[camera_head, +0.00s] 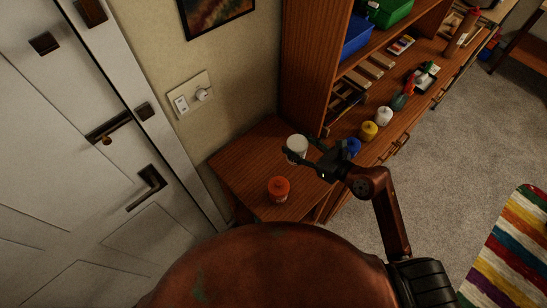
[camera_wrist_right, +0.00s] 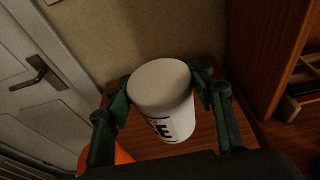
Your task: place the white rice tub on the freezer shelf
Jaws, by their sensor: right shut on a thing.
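The white rice tub (camera_head: 297,147) is over the low wooden cabinet top in the head view, near its right part. In the right wrist view the tub (camera_wrist_right: 165,88) is upright, with dark lettering partly showing on its side. My right gripper (camera_head: 298,154) is shut on the tub, with a green-padded finger on each side of it in the wrist view (camera_wrist_right: 160,95). I cannot tell whether the tub touches the cabinet top. No freezer shelf can be made out. My left gripper is not in view.
An orange tub (camera_head: 279,188) stands on the wooden cabinet top (camera_head: 238,163). Blue (camera_head: 352,147), yellow (camera_head: 368,131) and white (camera_head: 384,116) tubs line the taller shelf unit (camera_head: 312,75). A white door (camera_head: 75,150) is at left.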

